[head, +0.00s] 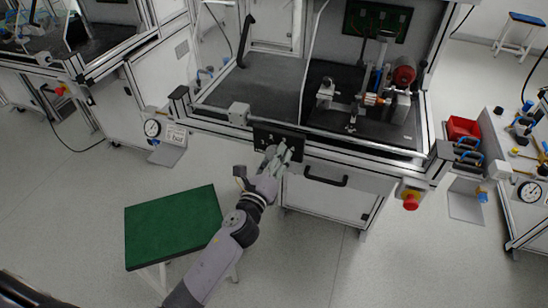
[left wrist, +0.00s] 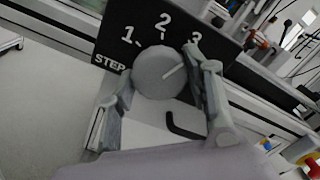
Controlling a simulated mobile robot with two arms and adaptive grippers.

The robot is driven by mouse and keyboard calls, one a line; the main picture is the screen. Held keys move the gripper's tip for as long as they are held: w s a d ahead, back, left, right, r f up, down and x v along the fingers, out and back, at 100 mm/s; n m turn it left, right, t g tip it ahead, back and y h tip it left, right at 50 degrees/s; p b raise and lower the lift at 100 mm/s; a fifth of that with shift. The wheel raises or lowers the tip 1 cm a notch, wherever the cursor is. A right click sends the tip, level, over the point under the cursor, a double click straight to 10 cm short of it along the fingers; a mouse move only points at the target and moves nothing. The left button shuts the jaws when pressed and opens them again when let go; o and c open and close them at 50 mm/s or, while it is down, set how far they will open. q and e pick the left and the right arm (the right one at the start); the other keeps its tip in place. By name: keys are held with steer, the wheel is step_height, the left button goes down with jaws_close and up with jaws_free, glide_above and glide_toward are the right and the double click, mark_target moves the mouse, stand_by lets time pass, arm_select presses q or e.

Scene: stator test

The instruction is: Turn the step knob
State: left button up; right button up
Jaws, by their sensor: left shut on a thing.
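The step knob (left wrist: 157,72) is a round grey dial on a black panel (left wrist: 118,28) marked STEP, 1, 2 and 3. Its white pointer line slants to the upper right, roughly toward the 3. In the head view the black panel (head: 262,131) is on the front rail of the middle bench. My left gripper (head: 277,155) reaches up to it from below and hides the knob there. In the left wrist view the fingers of my left gripper (left wrist: 160,66) lie on both sides of the knob, shut on it. My right gripper does not show.
A black drawer handle (head: 326,181) is just right of my left gripper. A green-topped stool (head: 172,226) stands left of my arm.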

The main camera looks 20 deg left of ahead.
arm_select(q)
steer(key=shift+c, duration=1.4)
steer(key=shift+n, duration=0.4)
steer(key=n+p, duration=0.2)
steer(key=n, duration=1.4)
steer(key=shift+r+n, duration=0.1)
steer(key=shift+n, duration=0.6)
steer(key=o, duration=1.1)
